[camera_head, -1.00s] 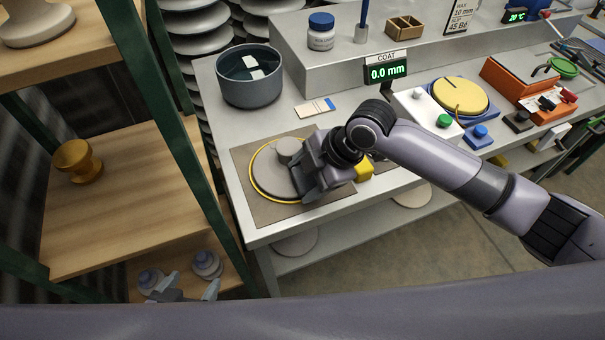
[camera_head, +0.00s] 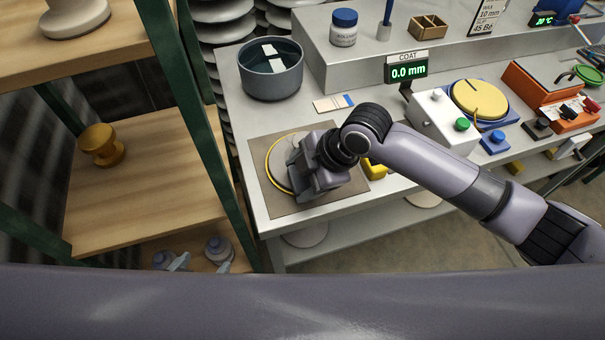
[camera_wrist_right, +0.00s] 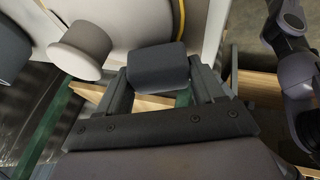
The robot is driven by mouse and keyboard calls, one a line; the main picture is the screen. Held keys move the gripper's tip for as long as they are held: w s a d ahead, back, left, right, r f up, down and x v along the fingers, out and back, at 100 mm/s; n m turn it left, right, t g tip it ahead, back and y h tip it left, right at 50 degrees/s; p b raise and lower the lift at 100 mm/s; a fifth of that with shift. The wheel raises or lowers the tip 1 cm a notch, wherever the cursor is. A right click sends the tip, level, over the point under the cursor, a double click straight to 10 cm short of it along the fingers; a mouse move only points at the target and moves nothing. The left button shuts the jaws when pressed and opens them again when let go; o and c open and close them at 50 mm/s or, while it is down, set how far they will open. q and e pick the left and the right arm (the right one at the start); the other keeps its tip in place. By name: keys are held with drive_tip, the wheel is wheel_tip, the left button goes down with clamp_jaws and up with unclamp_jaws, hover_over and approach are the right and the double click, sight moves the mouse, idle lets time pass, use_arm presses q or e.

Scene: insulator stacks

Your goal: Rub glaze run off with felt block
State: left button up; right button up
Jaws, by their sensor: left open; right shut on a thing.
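My right gripper (camera_wrist_right: 160,85) is shut on a dark grey felt block (camera_wrist_right: 158,68) in the right wrist view. In the head view the right gripper (camera_head: 302,180) is over the right part of a pale disc (camera_head: 276,148) with a yellow edge, and hides the block. The disc lies on a brown mat (camera_head: 318,206). In the wrist view the pale disc (camera_wrist_right: 140,18) is beyond the block, with a round pale knob (camera_wrist_right: 82,46) to the left. I cannot tell contact, or make out a separate glaze run.
A dark bowl (camera_head: 271,88) stands behind the disc. A striped card (camera_head: 333,104), a coat gauge (camera_head: 406,70) and a white box (camera_head: 440,115) are nearby. A shelf unit (camera_head: 150,190) with a yellow spool (camera_head: 101,146) stands left of the bench.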

drive_tip(key=shift+s+d+r, duration=0.1)
drive_tip(key=shift+s+r, duration=0.15)
drive_tip(key=shift+r, duration=0.55)
drive_tip(key=shift+s+d+r, duration=0.1)
drive_tip(key=shift+s+r, duration=0.15)
drive_tip(key=shift+r, duration=0.5)
drive_tip(key=shift+s+d+r, duration=0.1)
drive_tip(key=shift+s+r, duration=0.15)
drive_tip(key=shift+r, duration=0.55)
drive_tip(key=shift+r, duration=0.1)
drive_tip(key=shift+s+d+r, duration=0.1)
drive_tip(key=shift+s+r, duration=0.15)
drive_tip(key=shift+r, duration=0.45)
drive_tip(key=shift+s+d+r, duration=0.1)
drive_tip(key=shift+s+r, duration=0.15)
drive_tip(key=shift+r, duration=0.4)
